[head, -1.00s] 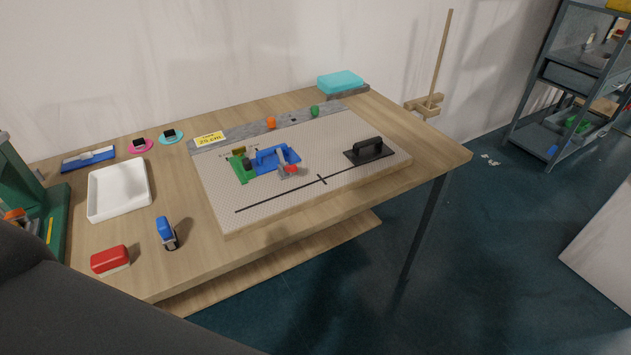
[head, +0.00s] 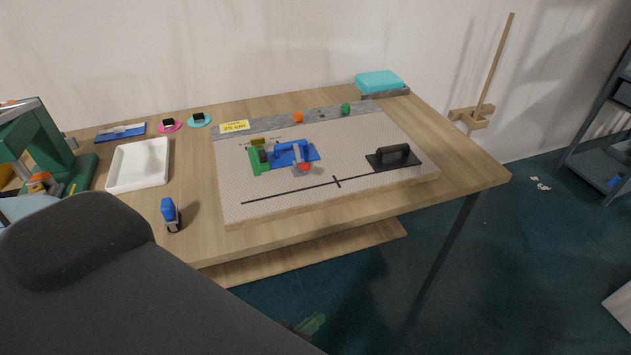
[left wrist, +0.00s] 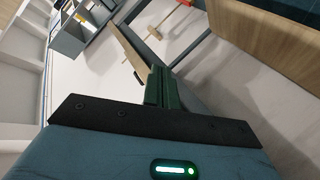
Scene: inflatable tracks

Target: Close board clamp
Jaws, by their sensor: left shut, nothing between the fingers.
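A perforated light board (head: 350,140) lies on the wooden table. On it sits a clamp (head: 302,158) with a grey lever and a red tip, against a blue piece (head: 285,153) and a green piece (head: 256,161). I cannot tell from here how tightly the clamp sits. My left gripper (head: 311,325) shows only its green fingertips past my dark arm, low in front of the table and well away from the clamp. In the left wrist view its green fingers (left wrist: 161,88) are together with nothing between them. My right gripper is not in view.
A black-handled tool (head: 393,157) stands on the board's right part. A white tray (head: 140,165), a blue-topped item (head: 170,213) and a green machine (head: 45,150) are at the left. A teal box (head: 379,82) is at the back.

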